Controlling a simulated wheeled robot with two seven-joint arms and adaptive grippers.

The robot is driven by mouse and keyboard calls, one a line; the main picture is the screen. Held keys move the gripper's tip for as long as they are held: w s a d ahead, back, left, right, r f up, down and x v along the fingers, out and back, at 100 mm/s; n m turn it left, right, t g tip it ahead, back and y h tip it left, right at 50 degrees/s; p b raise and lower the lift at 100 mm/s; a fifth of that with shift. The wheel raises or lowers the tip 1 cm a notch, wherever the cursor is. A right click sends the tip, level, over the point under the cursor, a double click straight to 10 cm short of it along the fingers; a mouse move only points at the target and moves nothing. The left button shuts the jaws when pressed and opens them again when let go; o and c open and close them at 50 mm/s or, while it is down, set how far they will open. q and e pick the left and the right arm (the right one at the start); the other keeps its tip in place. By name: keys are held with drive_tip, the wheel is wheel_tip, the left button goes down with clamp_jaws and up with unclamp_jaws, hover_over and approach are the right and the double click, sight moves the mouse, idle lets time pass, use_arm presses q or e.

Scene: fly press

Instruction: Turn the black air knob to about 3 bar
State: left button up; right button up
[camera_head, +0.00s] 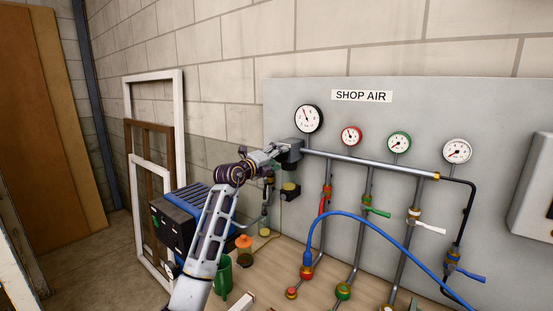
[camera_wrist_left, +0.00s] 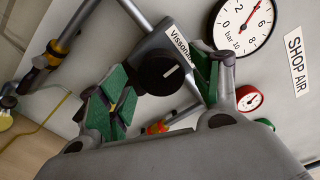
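The black air knob (camera_wrist_left: 160,73) is round with a white index line. It sits on a grey regulator body with a partly hidden label. My left gripper (camera_wrist_left: 160,90) is open, with green-padded fingers on either side of the knob. The right-hand finger looks close to the knob; I cannot tell whether it touches. In the head view, my left gripper (camera_head: 277,152) is at the left end of the pipe and hides the knob. My right gripper is not in view.
Red (camera_head: 351,136), green (camera_head: 399,142) and white (camera_head: 457,151) gauges stand along the pipe under the SHOP AIR sign (camera_head: 361,96). Valved drop pipes and a blue hose (camera_head: 380,222) are at the right. A green mug (camera_head: 222,276) stands on the bench below my arm.

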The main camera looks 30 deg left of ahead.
use_arm(q)
drive_tip(key=s, duration=1.2)
drive_tip(key=shift+a, duration=0.45)
drive_tip(key=shift+f, duration=0.1)
idle(0.8)
